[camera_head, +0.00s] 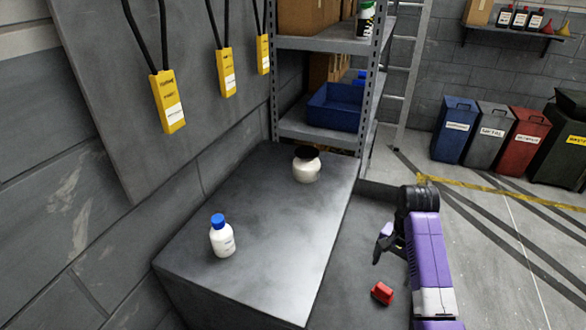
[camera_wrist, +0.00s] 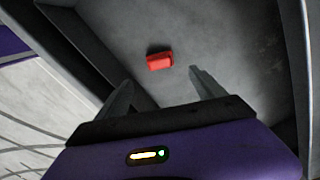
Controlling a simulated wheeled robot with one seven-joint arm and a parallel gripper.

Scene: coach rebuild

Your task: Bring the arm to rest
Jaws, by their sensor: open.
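My gripper (camera_head: 382,246) is at the right of the grey bench in the head view, above a lower grey surface. In the wrist view its two fingers (camera_wrist: 160,92) are spread apart with nothing between them. A small red object (camera_head: 382,292) lies on the lower surface, below my gripper. It also shows in the wrist view (camera_wrist: 159,61), beyond the fingertips and apart from them. My purple arm reaches up from the bottom right of the head view.
A white bottle with a blue cap (camera_head: 222,238) and a white jar with a dark lid (camera_head: 306,165) stand on the grey bench (camera_head: 270,220). A metal shelf with a blue bin (camera_head: 334,107) stands behind. Several waste bins (camera_head: 492,130) line the back right. Floor at right is clear.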

